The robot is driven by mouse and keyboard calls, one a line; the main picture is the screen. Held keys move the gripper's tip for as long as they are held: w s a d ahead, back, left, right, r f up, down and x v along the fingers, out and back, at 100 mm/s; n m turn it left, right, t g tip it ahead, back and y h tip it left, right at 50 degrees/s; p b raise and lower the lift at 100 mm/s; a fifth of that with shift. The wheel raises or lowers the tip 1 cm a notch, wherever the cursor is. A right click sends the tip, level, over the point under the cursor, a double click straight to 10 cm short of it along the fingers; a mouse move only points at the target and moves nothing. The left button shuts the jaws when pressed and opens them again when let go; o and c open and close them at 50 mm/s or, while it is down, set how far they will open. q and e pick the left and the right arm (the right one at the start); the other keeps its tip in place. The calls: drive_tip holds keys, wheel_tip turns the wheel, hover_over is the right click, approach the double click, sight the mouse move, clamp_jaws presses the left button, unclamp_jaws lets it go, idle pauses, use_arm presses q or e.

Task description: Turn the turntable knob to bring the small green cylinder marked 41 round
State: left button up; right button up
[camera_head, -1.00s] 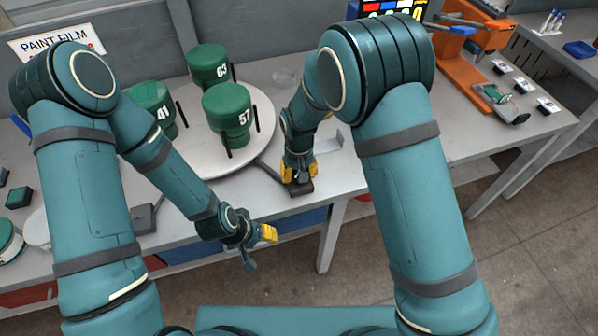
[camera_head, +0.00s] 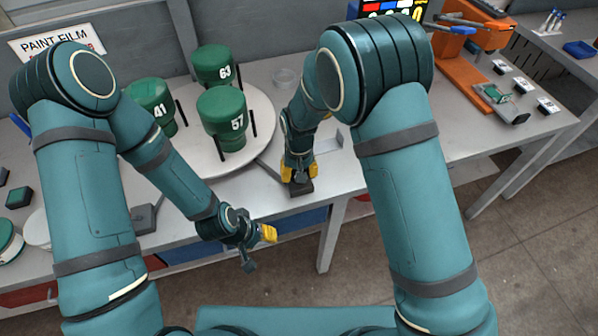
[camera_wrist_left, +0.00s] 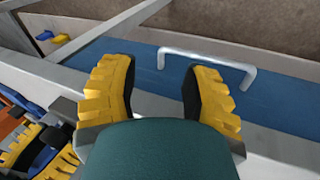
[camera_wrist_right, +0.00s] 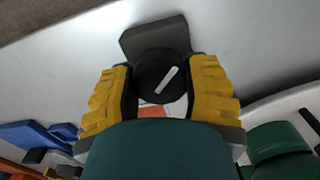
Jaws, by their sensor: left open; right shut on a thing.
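A white turntable (camera_head: 262,125) on the bench carries three green cylinders. The cylinder marked 41 (camera_head: 149,108) stands at its left, partly behind my left arm. The cylinder marked 63 (camera_head: 214,66) is at the back, and the one marked 57 (camera_head: 223,115) is at the front right. My right gripper (camera_head: 299,174) is low at the bench's front edge, right of the turntable. In the right wrist view its fingers (camera_wrist_right: 160,100) are shut on a round black knob (camera_wrist_right: 152,72) with a white mark. My left gripper (camera_head: 261,250) is open and empty in front of the bench.
A blue drawer front with a pale handle (camera_wrist_left: 208,56) lies beyond my left gripper's fingers. Dark posts stand beside the cylinders. A clear dish (camera_head: 286,77) sits behind my right forearm. An orange device (camera_head: 455,70) stands at the right of the bench.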

idle(0.4)
drive_tip(key=o, duration=1.3)
wheel_tip(320, 180, up, 12)
